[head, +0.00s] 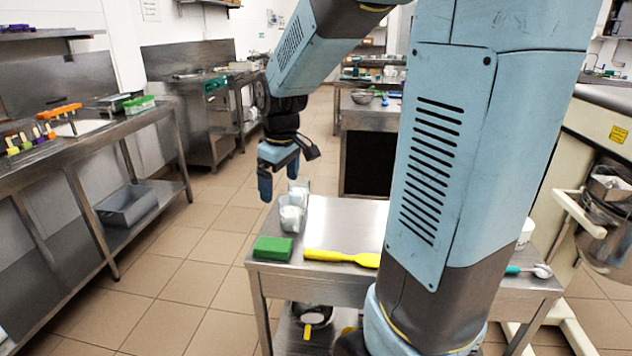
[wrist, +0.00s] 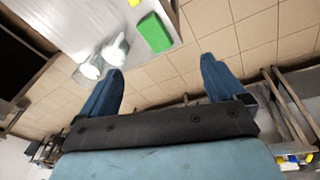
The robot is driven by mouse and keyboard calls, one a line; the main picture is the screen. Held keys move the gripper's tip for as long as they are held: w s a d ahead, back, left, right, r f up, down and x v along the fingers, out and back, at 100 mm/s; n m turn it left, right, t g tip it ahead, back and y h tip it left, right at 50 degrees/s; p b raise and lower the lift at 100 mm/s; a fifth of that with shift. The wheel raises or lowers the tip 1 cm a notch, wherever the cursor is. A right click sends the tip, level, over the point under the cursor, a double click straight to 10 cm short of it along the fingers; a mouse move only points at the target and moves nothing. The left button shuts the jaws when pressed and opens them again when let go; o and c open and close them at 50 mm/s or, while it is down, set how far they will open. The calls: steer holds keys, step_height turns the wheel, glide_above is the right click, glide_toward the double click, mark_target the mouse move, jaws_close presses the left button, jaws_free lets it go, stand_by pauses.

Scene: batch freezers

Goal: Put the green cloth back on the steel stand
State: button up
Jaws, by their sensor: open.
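The green cloth (head: 272,248) is a folded flat block lying on the front left corner of the steel stand (head: 320,228). It also shows in the wrist view (wrist: 155,33), near the corner of the stand top (wrist: 62,18). My gripper (head: 277,183) is open and empty, above and behind the cloth, near the stand's left edge. In the wrist view its two fingers (wrist: 160,82) are apart with floor tiles between them, and the cloth is beyond them, not touching. Part of the stand is hidden behind my arm in the head view.
White-filled clear cups (head: 291,213) stand on the stand behind the cloth, close to my gripper. A yellow spatula (head: 340,258) lies to the cloth's right. A long steel bench (head: 90,140) is at the left, with open tiled floor (head: 190,250) between.

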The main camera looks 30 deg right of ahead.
steer(key=s+r+m+t, duration=0.1)
steer(key=s+r+m, duration=0.2)
steer(key=s, duration=0.6)
steer(key=s+r+m+t, duration=0.2)
steer(key=s+r, duration=0.3)
steer(key=s, duration=0.4)
steer(key=shift+s+r+m, duration=0.15)
steer(key=shift+s+m, duration=0.15)
steer(key=shift+m, duration=0.5)
